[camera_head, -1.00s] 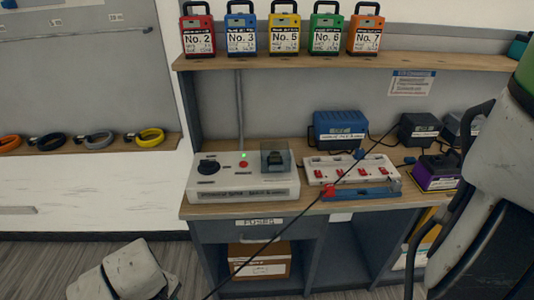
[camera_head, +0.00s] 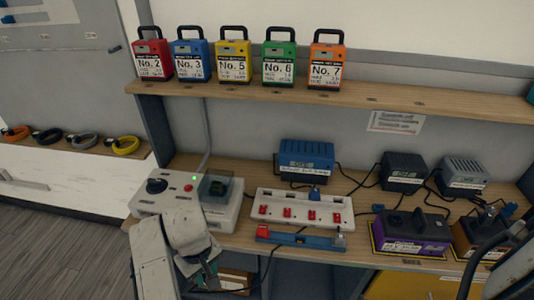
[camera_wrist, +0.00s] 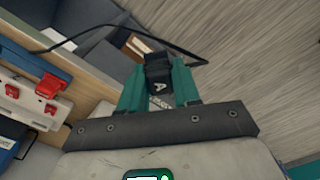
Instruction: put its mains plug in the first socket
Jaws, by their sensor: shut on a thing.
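My gripper (camera_wrist: 159,85), with teal fingers, is shut on a black mains plug (camera_wrist: 158,72) marked with a letter A. A black cord runs from the plug. In the head view my gripper (camera_head: 205,272) is low in front of the bench, left of and below the white socket strip (camera_head: 262,197). The strip has a row of red switches, and a blue plug (camera_head: 315,193) sits at its back edge. The plug in my gripper is hard to make out there. The strip also shows at the left of the wrist view (camera_wrist: 22,112). The socket holes are too small to tell.
A blue-and-red bar (camera_head: 300,239) lies along the strip's front. A control box (camera_head: 150,203) stands left of it. A blue charger (camera_head: 306,160), black charger (camera_head: 403,172) and purple unit (camera_head: 413,232) stand around it. Cords cross the bench. Numbered packs line the shelf (camera_head: 380,98).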

